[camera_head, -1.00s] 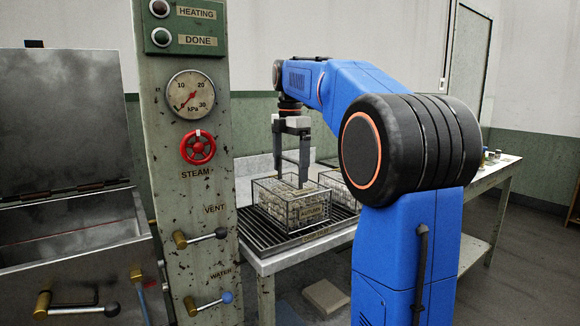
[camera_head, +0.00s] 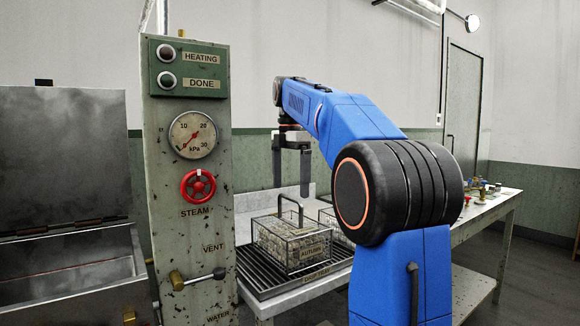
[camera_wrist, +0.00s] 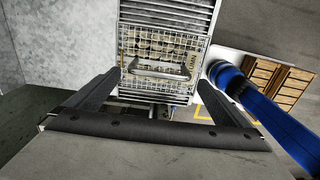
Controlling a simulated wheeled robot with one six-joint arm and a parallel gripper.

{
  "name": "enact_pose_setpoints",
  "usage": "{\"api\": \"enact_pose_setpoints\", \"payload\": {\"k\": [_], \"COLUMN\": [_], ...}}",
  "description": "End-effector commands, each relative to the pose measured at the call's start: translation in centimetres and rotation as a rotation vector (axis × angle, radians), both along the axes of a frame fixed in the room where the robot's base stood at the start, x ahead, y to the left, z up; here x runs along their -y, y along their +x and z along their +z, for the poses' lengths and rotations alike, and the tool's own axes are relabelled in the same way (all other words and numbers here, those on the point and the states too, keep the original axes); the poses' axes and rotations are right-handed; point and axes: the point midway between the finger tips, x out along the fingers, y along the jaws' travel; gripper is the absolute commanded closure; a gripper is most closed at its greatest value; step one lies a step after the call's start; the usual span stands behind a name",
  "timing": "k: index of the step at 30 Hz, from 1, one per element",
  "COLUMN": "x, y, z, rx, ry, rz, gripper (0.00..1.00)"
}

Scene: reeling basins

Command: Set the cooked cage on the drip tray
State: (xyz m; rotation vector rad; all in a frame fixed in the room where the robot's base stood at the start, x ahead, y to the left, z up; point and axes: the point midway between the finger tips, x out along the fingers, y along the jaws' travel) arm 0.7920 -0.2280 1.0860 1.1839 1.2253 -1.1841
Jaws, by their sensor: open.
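A wire cage labelled AUTUMN (camera_head: 292,246), filled with pale cocoons, sits upright on the slatted drip tray (camera_head: 256,280). Its handle (camera_head: 290,204) stands up, free of the fingers. The cage also shows in the wrist view (camera_wrist: 160,45), with tray slats (camera_wrist: 165,10) beyond it. My gripper (camera_head: 291,182) is open and empty above the cage. In the wrist view its fingers (camera_wrist: 159,78) are spread wide either side of the handle. A second wire cage (camera_head: 330,218) stands just right of the first, mostly hidden by my arm.
An open metal basin (camera_head: 70,265) with a raised lid stands at the left. A post with a gauge (camera_head: 193,135), a red steam wheel (camera_head: 198,186) and a vent lever (camera_head: 197,278) stands between basin and tray. Small items (camera_head: 482,192) lie on the bench at the right.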

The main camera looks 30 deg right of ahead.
Motion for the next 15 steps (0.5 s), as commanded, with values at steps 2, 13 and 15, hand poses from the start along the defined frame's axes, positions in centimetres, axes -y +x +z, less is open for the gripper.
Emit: {"api": "enact_pose_setpoints", "payload": {"k": [2, 13, 15], "x": [0.0, 0.0, 0.0], "y": [0.1, 0.0, 0.0], "z": [1.6, 5.4, 5.5], "rx": [0.003, 0.0, 0.0], "ry": [-0.001, 0.0, 0.0], "rz": [0.0, 0.0, 0.0], "gripper": [0.0, 0.0, 0.0]}}
